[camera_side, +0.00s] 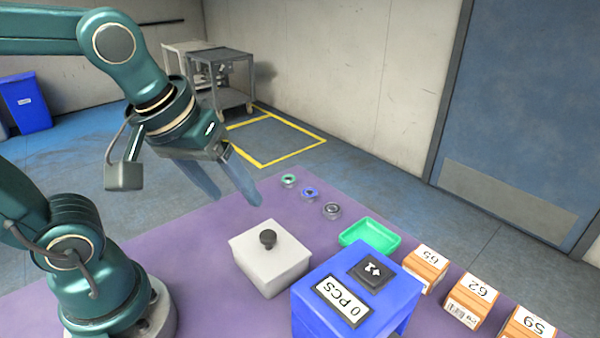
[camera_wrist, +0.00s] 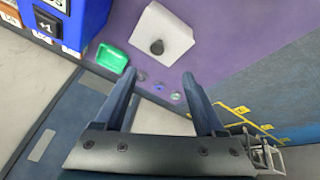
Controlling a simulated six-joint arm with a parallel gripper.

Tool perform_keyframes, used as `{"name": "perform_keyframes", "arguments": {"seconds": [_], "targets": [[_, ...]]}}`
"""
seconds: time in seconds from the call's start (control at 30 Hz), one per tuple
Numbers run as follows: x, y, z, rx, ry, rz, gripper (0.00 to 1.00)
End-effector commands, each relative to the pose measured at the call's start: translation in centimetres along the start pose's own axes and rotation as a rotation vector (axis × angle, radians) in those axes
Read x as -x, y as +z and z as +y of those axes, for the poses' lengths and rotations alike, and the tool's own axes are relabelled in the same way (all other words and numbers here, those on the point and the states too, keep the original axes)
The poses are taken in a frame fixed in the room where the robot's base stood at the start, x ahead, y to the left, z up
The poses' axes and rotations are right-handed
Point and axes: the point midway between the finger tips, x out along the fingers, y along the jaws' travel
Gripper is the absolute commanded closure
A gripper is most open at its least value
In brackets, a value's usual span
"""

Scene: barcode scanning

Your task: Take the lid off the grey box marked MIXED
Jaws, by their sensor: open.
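The grey box (camera_side: 283,275) stands on the purple table with its lid (camera_side: 262,252) on. A dark round knob (camera_side: 268,238) rises from the middle of the lid. No MIXED marking is readable on the sides I see. My gripper (camera_side: 234,196) is open and empty, in the air behind and left of the box in the side view. In the wrist view, the box's pale lid (camera_wrist: 170,28) and its knob (camera_wrist: 157,47) lie beyond my open fingertips (camera_wrist: 159,76). The gripper touches neither.
A blue counter box (camera_side: 345,295) reading 0 PCS stands close to the grey box. Beyond it are a green tray (camera_side: 371,235) and orange-and-white boxes (camera_side: 471,299). Three small round discs (camera_side: 309,193) sit along the far table edge. The table left of the grey box is clear.

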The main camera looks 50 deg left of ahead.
Motion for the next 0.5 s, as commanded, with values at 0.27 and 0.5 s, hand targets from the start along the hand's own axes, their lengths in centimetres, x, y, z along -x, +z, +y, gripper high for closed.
{"name": "perform_keyframes", "arguments": {"seconds": [0.27,0.5], "targets": [[-3.5,-2.1,1.5,0.261,-0.142,-0.119,0.28],[-6.3,-1.9,2.1,0.265,-0.224,-0.191,0.28]]}}
